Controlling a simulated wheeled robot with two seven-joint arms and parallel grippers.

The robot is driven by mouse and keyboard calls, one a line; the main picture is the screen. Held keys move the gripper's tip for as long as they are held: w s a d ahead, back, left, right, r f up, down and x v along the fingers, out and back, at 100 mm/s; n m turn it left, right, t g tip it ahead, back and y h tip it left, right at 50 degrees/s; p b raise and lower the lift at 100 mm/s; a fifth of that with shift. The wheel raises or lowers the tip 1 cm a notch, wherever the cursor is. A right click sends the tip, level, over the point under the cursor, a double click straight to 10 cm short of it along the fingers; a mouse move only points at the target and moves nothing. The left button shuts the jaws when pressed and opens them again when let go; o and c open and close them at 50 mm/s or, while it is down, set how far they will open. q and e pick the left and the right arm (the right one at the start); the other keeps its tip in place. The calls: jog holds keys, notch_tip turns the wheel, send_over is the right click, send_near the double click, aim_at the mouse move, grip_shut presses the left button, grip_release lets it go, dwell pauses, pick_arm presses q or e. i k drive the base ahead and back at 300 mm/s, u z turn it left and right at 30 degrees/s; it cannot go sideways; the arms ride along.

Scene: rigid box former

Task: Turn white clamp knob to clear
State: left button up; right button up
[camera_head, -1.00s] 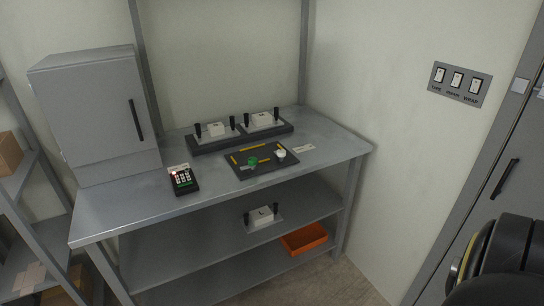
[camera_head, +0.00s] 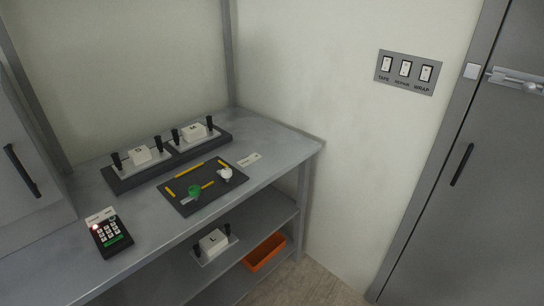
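The white clamp knob (camera_head: 225,173) stands on the right part of a dark board (camera_head: 199,208) that lies on the metal bench. A green knob (camera_head: 195,191) with a light bar beside it sits on the same board, to the left and nearer. Yellow strips (camera_head: 189,169) mark the board. The marking that the white knob points to is too small to read. Neither of my grippers is in view.
Behind the board, a dark rack (camera_head: 122,184) holds two white blocks with black handles. A keypad (camera_head: 110,233) with a red light is at the left. The lower shelf holds another white block (camera_head: 213,241) and an orange bin (camera_head: 265,252). Wall switches (camera_head: 405,70) and a grey door (camera_head: 470,190) are at right.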

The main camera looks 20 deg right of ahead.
aim_at(226, 172)
jog(key=z, duration=0.1)
jog(key=i, duration=1.05)
jog(key=u, duration=0.35)
